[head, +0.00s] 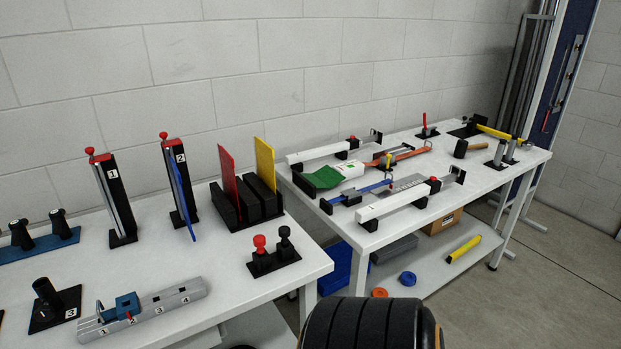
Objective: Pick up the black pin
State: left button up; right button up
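The black pin (284,235) stands upright in a small black holder (273,266) near the right front edge of the left table. It has a round black knob on top. A red pin (260,246) of similar shape stands beside it to the left in the same holder. The lower ends of both pins are hidden in the holder. Neither of my grippers shows in the head view.
Behind the holder a black rack (250,203) holds upright red and yellow plates. Two tall numbered stands (112,196) and a grey rail (180,300) are to the left. A second table (430,220) with several fixtures stands to the right, across a gap.

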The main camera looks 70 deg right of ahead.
aim_at(285, 232)
jog(key=z, duration=2.1)
